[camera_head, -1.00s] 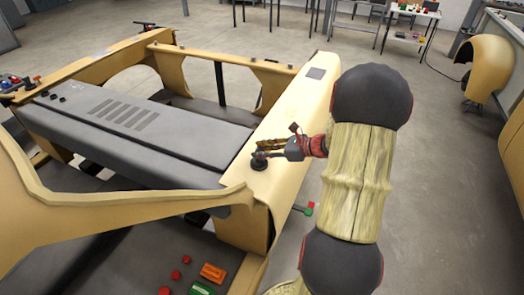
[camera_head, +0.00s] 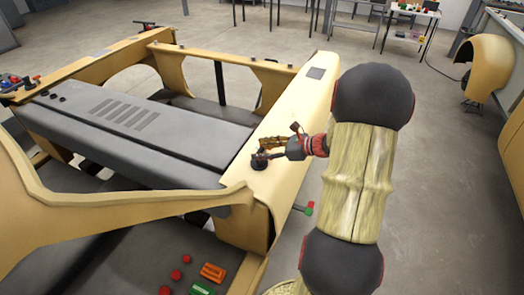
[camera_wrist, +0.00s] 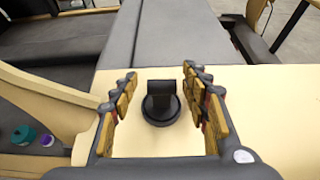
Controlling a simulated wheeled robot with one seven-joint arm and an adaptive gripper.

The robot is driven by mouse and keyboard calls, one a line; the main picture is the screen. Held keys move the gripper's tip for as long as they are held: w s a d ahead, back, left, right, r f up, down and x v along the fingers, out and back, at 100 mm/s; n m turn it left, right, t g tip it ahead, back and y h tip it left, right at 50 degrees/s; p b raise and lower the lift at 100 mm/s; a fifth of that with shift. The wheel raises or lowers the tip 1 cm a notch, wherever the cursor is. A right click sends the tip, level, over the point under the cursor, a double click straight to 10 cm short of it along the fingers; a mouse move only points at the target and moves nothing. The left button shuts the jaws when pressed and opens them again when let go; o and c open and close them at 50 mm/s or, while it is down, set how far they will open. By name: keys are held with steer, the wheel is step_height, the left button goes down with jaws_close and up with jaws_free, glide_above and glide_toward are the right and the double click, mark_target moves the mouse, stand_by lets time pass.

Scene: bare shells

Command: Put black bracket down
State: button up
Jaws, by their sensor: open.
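The black bracket (camera_wrist: 160,104) stands on the yellow shell panel (camera_wrist: 200,80), with a round base and an upright block on it. In the wrist view it sits between the two spread fingers of my gripper (camera_wrist: 158,92), with a gap on each side. In the head view the black bracket (camera_head: 259,161) is on the near part of the long yellow panel (camera_head: 290,110), at the tips of my gripper (camera_head: 270,150). My gripper is open and comes in from the right. The fingers partly cover the bracket's surroundings in the head view.
A grey slotted cover (camera_head: 125,115) lies left of the panel. A yellow curved edge (camera_head: 130,205) rises in front. Red buttons, an orange block (camera_head: 213,272) and a green block (camera_head: 201,289) lie at the bottom. Open floor (camera_head: 440,170) is on the right.

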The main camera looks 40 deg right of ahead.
steer(key=p+v, duration=0.1)
steer(key=v, duration=1.1)
steer(key=w+a+r+n+g+y, duration=0.1)
steer(key=a+r+n+g, duration=0.15)
steer(key=a+n, duration=0.6)
steer(key=a+r+n+g, duration=0.2)
steer(key=a+n+g, duration=0.2)
steer(key=a, duration=1)
steer(key=s+a+r+n+h, duration=0.2)
steer(key=s+a+n, duration=0.3)
steer(key=n, duration=0.4)
steer(key=s+a+r+n+h, duration=0.3)
steer(key=s+a+n, duration=0.3)
steer(key=a+n, duration=0.2)
steer(key=shift+r+n+h, duration=0.2)
steer(key=shift+n+h, duration=0.3)
steer(key=shift+n, duration=0.45)
steer(key=shift+a, duration=0.15)
step_height(320, 180, down, 8)
steer(key=b, duration=0.8)
